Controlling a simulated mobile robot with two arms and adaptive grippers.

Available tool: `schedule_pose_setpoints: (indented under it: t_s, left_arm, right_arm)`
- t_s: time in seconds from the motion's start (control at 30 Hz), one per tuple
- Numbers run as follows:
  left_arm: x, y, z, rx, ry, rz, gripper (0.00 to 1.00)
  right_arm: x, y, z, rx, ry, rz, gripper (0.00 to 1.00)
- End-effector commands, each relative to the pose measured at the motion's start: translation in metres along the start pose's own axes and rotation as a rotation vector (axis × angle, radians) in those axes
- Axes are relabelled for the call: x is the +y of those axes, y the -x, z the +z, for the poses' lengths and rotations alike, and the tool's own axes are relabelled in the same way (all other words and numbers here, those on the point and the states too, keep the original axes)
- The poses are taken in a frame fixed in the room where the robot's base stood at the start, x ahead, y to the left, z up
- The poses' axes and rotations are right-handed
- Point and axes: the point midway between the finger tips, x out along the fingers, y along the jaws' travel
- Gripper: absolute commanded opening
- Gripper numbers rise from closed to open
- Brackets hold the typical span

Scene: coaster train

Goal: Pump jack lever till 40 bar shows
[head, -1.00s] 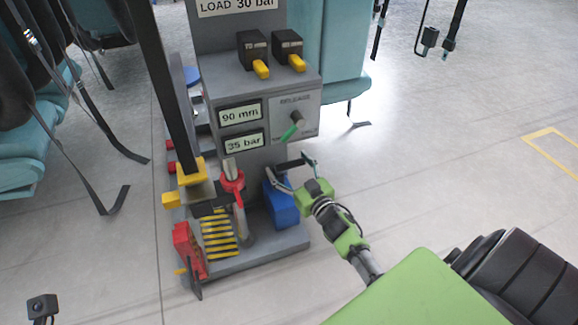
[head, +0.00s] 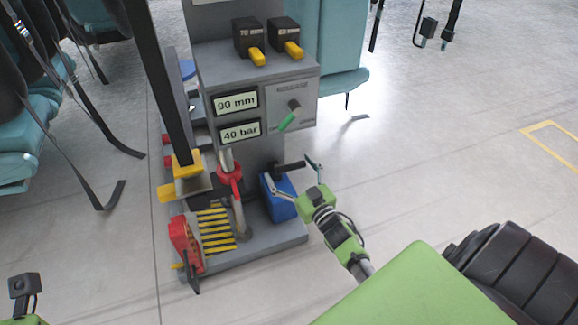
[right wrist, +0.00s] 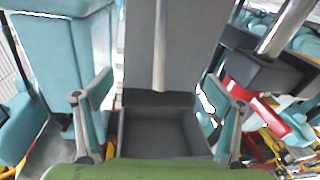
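The pressure display (head: 240,131) on the grey machine reads "40 bar" in the head view. A dark lever handle (head: 291,166) sticks out to the right from the machine, low down, above a blue box (head: 283,204). My right gripper (head: 291,173) is at this handle with its two fingers spread apart, one on each side; I cannot tell whether either touches it. In the right wrist view the fingers of my right gripper (right wrist: 158,100) are also wide apart, with no object clamped between them.
The machine also has a "90 mm" display (head: 236,103), a green-tipped release knob (head: 289,117), two yellow-tipped switches (head: 257,57) and a red collar (head: 229,174). Teal seats (head: 340,45) stand behind and at left. The floor to the right is open.

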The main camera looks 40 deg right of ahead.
Motion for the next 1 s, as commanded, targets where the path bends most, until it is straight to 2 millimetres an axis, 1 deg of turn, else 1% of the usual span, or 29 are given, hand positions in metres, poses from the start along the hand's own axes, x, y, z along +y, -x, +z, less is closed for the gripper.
schedule_pose_setpoints:
  t_s: [0.33, 0.47, 0.57, 0.8, 0.9, 1.0]
  left_arm:
    - [0.000, 0.001, 0.001, -0.003, 0.000, 0.000, 0.00]
    - [0.000, 0.001, 0.001, -0.003, 0.000, 0.000, 0.00]
    - [0.000, 0.001, 0.001, -0.003, 0.000, 0.000, 0.00]
    - [0.000, 0.001, 0.000, -0.002, 0.000, 0.000, 0.00]
    - [0.000, 0.001, 0.000, -0.001, 0.000, 0.000, 0.00]
    - [0.000, 0.001, 0.000, -0.001, 0.000, 0.000, 0.00]
  right_arm:
    - [0.001, -0.001, -0.003, 0.005, 0.006, 0.000, 0.92]
    - [0.001, 0.007, -0.002, 0.004, 0.007, 0.000, 0.92]
    - [0.001, 0.021, -0.002, 0.003, 0.007, 0.000, 0.92]
    - [0.001, 0.071, -0.001, 0.001, 0.006, 0.000, 0.92]
    - [0.001, 0.090, -0.001, 0.001, 0.005, 0.001, 0.92]
    - [0.001, 0.105, -0.001, 0.002, 0.004, 0.001, 0.92]
